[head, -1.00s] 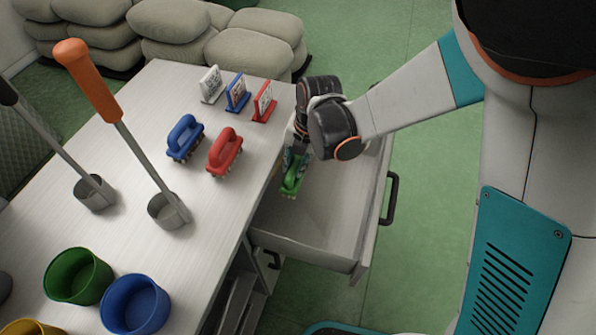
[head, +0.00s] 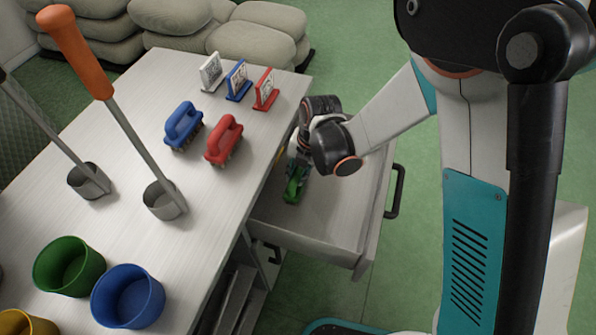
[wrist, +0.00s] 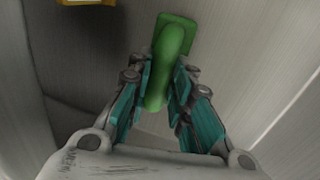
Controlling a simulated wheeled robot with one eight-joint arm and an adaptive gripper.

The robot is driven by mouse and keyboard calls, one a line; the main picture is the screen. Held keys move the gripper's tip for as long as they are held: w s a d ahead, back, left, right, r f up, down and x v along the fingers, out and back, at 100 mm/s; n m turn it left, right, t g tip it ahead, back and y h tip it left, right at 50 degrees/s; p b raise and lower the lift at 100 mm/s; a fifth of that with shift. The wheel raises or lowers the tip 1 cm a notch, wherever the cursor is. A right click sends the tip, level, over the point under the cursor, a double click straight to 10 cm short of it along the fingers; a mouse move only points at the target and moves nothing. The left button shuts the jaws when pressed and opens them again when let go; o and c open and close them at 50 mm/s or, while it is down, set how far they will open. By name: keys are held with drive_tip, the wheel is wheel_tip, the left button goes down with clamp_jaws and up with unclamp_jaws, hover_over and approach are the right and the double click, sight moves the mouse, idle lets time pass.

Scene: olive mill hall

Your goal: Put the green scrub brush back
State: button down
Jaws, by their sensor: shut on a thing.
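The green scrub brush (head: 296,186) is inside the open drawer of the white table, over or on the drawer's floor; I cannot tell whether it touches. My gripper (head: 300,165) reaches down into the drawer and is shut on the brush. In the wrist view the brush's green handle (wrist: 170,60) sits between the two teal-padded fingers (wrist: 161,88). Its bristles are hidden. The drawer (head: 325,225) is pulled out on the table's right side. A blue brush (head: 184,126) and a red brush (head: 223,140) stand on the table top.
White, blue and red sign stands (head: 238,80) line the table's far edge. Two holders with long-handled tools (head: 165,200) and several coloured cups (head: 128,296) stand at the left and front. A yellow thing (wrist: 86,2) shows near the brush. Grey sacks (head: 170,30) lie behind.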

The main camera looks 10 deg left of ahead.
drive_tip(key=shift+f, duration=0.15)
drive_tip(key=c, duration=1.4)
unclamp_jaws()
drive_tip(key=shift+c, duration=0.2)
drive_tip(key=shift+r, duration=0.2)
wheel_tip(320, 180, up, 12)
drive_tip(key=d+p, duration=0.2)
drive_tip(key=p, duration=0.2)
drive_tip(key=shift+d, duration=0.2)
drive_tip(key=shift+s+f, duration=0.1)
